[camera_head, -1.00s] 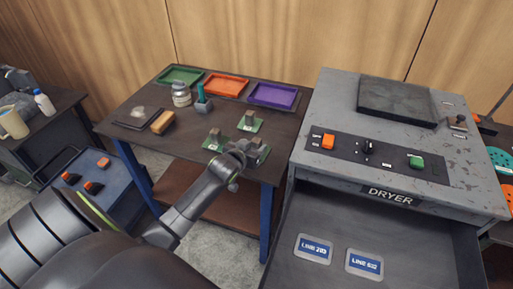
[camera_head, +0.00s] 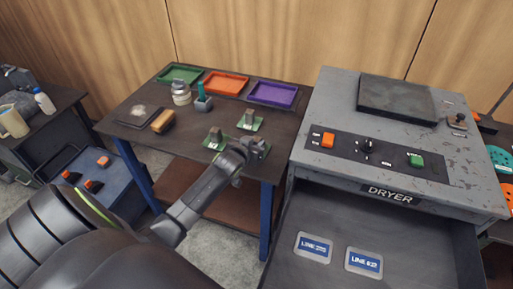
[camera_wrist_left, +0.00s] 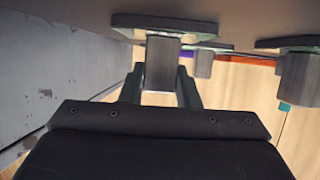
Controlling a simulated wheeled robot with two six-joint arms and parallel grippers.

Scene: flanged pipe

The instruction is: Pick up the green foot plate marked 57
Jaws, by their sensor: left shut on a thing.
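Several green foot plates with grey metal posts are on the dark table: one at the back (camera_head: 250,122), one at the left (camera_head: 215,142), and one at the front right, largely hidden by my left gripper. My left gripper (camera_head: 253,146) is shut on the post of this front-right foot plate. In the left wrist view the held post (camera_wrist_left: 162,64) sits between the fingers, with its plate (camera_wrist_left: 165,22) at the top of the picture. I cannot read any number on the plates, nor tell if the held plate touches the table. My right gripper is not in view.
Green (camera_head: 180,74), orange (camera_head: 226,83) and purple (camera_head: 273,94) trays line the table's back. A jar (camera_head: 181,94), a yellow-brown block (camera_head: 163,121) and a green-handled tool (camera_head: 202,98) stand at the left. The grey dryer (camera_head: 392,165) stands close on the right.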

